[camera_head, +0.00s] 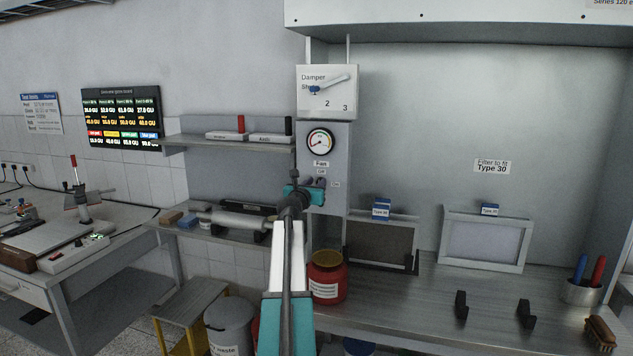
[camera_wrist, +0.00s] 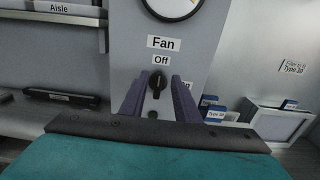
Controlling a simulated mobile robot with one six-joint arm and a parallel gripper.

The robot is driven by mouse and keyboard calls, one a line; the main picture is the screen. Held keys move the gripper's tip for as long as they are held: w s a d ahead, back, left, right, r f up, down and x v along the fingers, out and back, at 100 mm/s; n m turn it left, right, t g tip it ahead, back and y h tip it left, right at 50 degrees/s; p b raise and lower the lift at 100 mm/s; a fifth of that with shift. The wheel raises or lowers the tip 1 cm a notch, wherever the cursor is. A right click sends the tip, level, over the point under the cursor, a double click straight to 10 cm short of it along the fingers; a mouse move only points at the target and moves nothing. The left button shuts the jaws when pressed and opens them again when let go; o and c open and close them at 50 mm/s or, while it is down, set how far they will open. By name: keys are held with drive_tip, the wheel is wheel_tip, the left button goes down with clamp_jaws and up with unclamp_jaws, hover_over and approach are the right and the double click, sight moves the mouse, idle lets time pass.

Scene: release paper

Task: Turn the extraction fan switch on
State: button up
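The fan switch is a small black rotary knob (camera_wrist: 157,80) on a grey panel (camera_head: 338,150), below the "Fan" and "Off" labels. In the wrist view it stands roughly upright, towards "Off". An "On" label to its right is partly hidden by my right finger. My gripper (camera_wrist: 159,85) is open, with one purple-grey finger on each side of the knob in that view. I cannot tell whether the fingers touch it. In the head view my gripper (camera_head: 304,188) is in front of the panel's lower part, partly covering the switch.
Above the switch are a round gauge (camera_head: 320,142) and a damper lever plate (camera_head: 328,91). A red jar (camera_head: 327,277) stands below, right of my arm. A framed dark filter (camera_head: 381,245) and a light one (camera_head: 484,240) stand on the bench. A wall shelf (camera_head: 225,141) is left.

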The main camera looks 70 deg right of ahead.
sight(319, 179)
drive_tip(key=shift+d+p, duration=0.3)
drive_tip(key=shift+d, duration=1.3)
